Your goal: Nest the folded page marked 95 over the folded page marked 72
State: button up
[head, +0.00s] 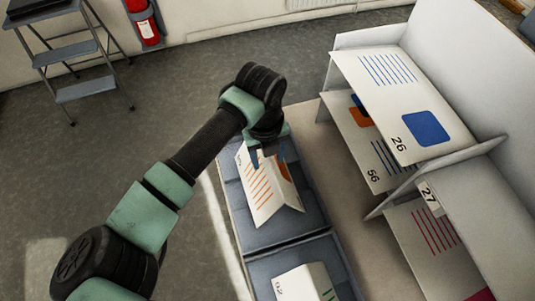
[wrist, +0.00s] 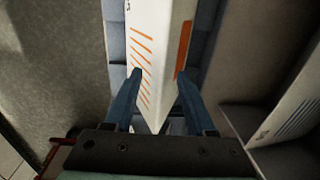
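A folded page with orange lines and an orange block (head: 262,193) stands like a tent, ridge up, in the upper blue-grey tray compartment; its number is too small to read surely. It also shows in the wrist view (wrist: 158,45). My gripper (head: 267,158) is over this page; in the wrist view its two blue fingers (wrist: 159,74) are spread apart, one on each side of the ridge. I cannot tell whether they touch the paper. Another folded page (head: 300,283) with a green mark stands in the nearer compartment, cut off by the frame; its number looks like 72 but is unclear.
The tray (head: 285,248) has a raised divider between compartments. A white shelf unit (head: 462,65) stands close on the right, with pages marked 26 (head: 385,90), 56 (head: 352,130) and 27 (head: 425,235) jutting out. A step ladder (head: 78,92) stands at the far left on open floor.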

jog(key=shift+r, duration=0.1)
jog(key=shift+s+a+r+b, duration=0.15)
jog(key=shift+r+b, duration=0.2)
jog(key=shift+r, duration=2.85)
jog(key=shift+a+r+b, duration=0.15)
jog(key=shift+r+b, duration=0.2)
jog(key=shift+r, duration=2.85)
jog(key=shift+d, duration=0.1)
